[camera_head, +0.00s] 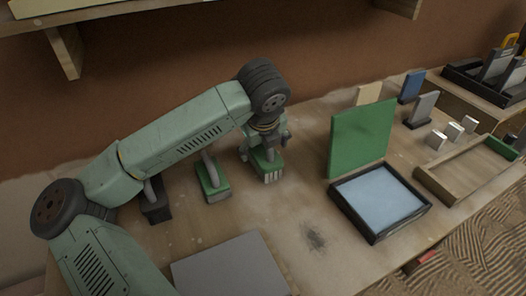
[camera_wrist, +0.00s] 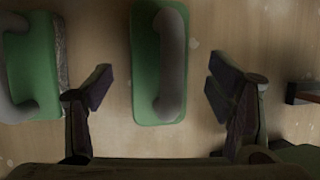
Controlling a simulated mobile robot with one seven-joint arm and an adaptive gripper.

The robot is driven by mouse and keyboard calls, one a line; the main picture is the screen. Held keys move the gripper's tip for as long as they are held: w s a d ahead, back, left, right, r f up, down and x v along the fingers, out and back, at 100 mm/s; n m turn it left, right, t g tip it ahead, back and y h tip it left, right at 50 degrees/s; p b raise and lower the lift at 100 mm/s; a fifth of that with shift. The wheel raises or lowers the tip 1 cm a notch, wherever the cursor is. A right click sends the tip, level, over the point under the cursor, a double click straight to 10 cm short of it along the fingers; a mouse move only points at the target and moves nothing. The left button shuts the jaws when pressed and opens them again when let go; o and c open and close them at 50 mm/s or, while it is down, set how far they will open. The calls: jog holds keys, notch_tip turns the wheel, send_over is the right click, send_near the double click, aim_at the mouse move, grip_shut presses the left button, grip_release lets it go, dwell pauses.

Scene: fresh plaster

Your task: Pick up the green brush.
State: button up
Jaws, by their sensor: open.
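The green brush (camera_head: 272,171) stands on the bench with pale bristles at its front. My gripper (camera_head: 266,140) is over it, partly covering it. In the wrist view, a green block with a grey bar handle, which looks like the brush (camera_wrist: 144,70), lies between and ahead of the fingers of my gripper (camera_wrist: 160,95). The fingers are apart, with nothing held between them. From this view I cannot tell the height left above the bench.
A similar green block (camera_head: 212,192) with a handle stands just left; it also shows in the wrist view (camera_wrist: 42,70). A dark block (camera_head: 157,213) stands farther left. A grey slab (camera_head: 230,268) lies in front. A black-framed tray (camera_head: 400,226) and green panel (camera_head: 360,140) stand right.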

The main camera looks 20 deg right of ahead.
jog(key=shift+x, duration=1.3)
jog(key=shift+r, duration=0.1)
jog(key=shift+c, duration=0.5)
jog(key=shift+w, duration=0.1)
jog(key=c, duration=1.3)
jog(key=shift+o, duration=0.2)
notch_tip(320, 180, up, 10)
jog(key=shift+a+r+b, duration=0.1)
jog(key=shift+b, duration=1.05)
jog(key=o, duration=0.7)
jog(key=c, duration=0.4)
